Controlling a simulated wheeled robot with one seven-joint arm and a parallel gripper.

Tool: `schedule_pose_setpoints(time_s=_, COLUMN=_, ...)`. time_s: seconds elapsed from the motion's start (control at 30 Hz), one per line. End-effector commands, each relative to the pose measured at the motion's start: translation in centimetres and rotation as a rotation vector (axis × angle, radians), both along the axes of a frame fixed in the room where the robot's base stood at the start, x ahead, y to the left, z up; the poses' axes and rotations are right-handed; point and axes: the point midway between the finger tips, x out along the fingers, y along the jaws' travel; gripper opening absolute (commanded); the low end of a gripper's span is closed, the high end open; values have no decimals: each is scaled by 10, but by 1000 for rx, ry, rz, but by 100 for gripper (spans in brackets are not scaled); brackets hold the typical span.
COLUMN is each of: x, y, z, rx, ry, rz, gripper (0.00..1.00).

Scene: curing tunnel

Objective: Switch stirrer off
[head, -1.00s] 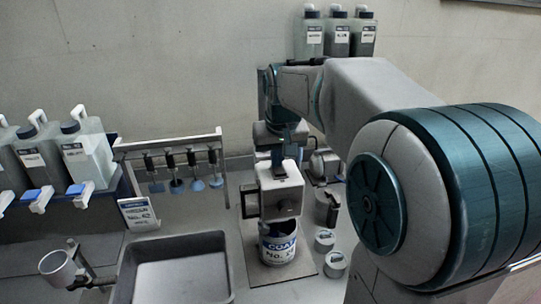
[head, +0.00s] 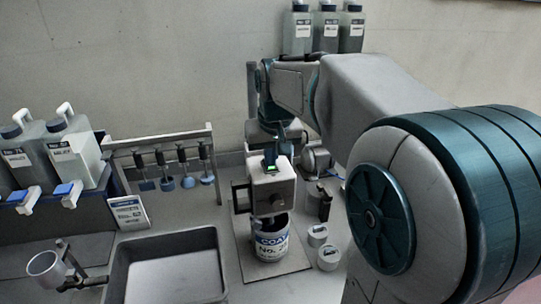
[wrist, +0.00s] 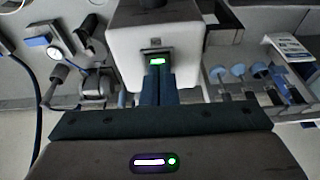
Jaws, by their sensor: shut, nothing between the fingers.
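The stirrer (head: 272,191) is a white motor box on a stand, above an open can labelled COAT (head: 272,243). A green-lit switch (head: 270,168) shows on the box top; it also shows in the wrist view (wrist: 157,61). My gripper (wrist: 161,75) is shut and empty, its teal fingertips right at the near edge of the switch. I cannot tell whether they touch it. The can's inside and the stirring shaft are mostly hidden.
A grey tray (head: 168,252) lies left of the stirrer. Small paddles hang from a rack (head: 160,137) behind it. Jerrycans (head: 74,148) stand at the left.

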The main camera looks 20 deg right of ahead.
Motion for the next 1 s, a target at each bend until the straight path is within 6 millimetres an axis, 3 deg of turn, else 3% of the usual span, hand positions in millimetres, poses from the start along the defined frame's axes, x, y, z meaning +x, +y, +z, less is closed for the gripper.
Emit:
schedule_pose_setpoints(time_s=0.33, x=-4, y=-1, z=49, rx=-1, ry=-5, rz=-2, gripper=0)
schedule_pose_setpoints(time_s=0.7, x=-30, y=1, z=118, rx=0, ry=-7, rz=0, gripper=0)
schedule_pose_setpoints(time_s=1.0, x=-37, y=1, z=134, rx=0, ry=-3, rz=-1, gripper=0)
